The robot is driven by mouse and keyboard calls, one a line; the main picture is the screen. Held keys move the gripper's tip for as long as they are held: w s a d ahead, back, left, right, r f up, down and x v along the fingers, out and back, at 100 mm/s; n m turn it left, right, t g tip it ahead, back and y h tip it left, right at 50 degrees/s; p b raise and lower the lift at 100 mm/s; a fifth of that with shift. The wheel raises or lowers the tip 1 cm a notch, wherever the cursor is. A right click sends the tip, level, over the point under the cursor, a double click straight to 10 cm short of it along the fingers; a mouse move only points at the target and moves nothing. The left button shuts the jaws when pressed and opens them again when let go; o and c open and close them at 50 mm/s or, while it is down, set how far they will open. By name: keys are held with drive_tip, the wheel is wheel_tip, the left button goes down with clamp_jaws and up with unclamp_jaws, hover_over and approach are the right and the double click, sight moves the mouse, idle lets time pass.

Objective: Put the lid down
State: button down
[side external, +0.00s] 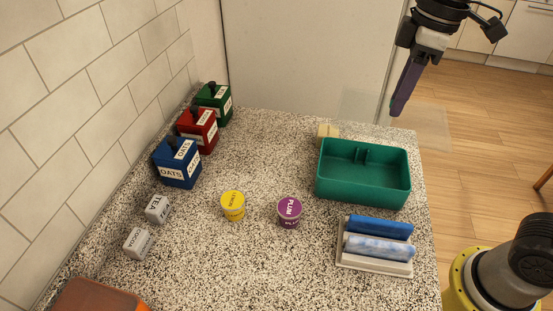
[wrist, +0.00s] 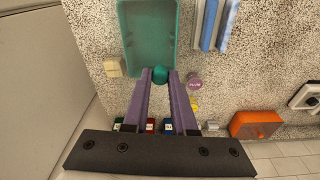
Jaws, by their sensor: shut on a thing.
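My gripper (side external: 396,110) has purple fingers and points down at the far right corner of the counter. In the wrist view my gripper (wrist: 161,74) is shut on a teal round knob (wrist: 160,75). A faint see-through pane, which looks like the lid (side external: 432,127), shows level around the fingertips in the side view. Its outline is hard to make out. The open teal bin (side external: 360,193) stands on the counter, nearer the camera than my gripper. The bin also shows at the top of the wrist view (wrist: 122,38).
A cream block (side external: 328,130) touches or nearly touches the bin. A rack with blue rolls (side external: 375,246) lies in front. Yellow (side external: 233,205) and purple (side external: 289,212) tubs stand mid-counter. Blue (side external: 178,163), red (side external: 198,130) and green (side external: 213,103) canisters line the wall.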

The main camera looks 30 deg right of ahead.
sight(357, 107)
drive_tip(key=w+a+f, duration=0.1)
drive_tip(key=w+a, duration=0.1)
drive_tip(key=w, duration=0.1)
drive_tip(key=w+a+f, duration=0.1)
drive_tip(key=w, duration=0.1)
drive_tip(key=shift+a+f, duration=0.3)
drive_tip(key=shift+a, duration=0.1)
drive_tip(key=shift+n, duration=0.6)
drive_tip(key=w+a+f, duration=0.3)
drive_tip(key=w+f, duration=0.1)
drive_tip(key=w+a+f, duration=0.2)
drive_tip(key=w+f, duration=0.2)
drive_tip(key=w, duration=0.1)
drive_tip(key=w+a+f, duration=0.3)
drive_tip(key=w+f, duration=0.1)
drive_tip(key=shift+w+a+f, duration=0.25)
drive_tip(key=shift+a+f, duration=0.05)
drive_tip(key=shift+a, duration=0.05)
drive_tip(key=shift+w+a+f, duration=0.1)
drive_tip(key=shift+w+f, duration=0.15)
drive_tip(key=shift+f, duration=0.05)
drive_tip(key=shift+w+a+f, duration=0.1)
drive_tip(key=shift+w+f, duration=0.05)
drive_tip(key=shift+f, duration=0.8)
drive_tip(key=shift+w+f, duration=0.1)
drive_tip(key=shift+f, duration=0.85)
drive_tip(key=shift+f, duration=0.1)
drive_tip(key=c, duration=0.7)
unclamp_jaws()
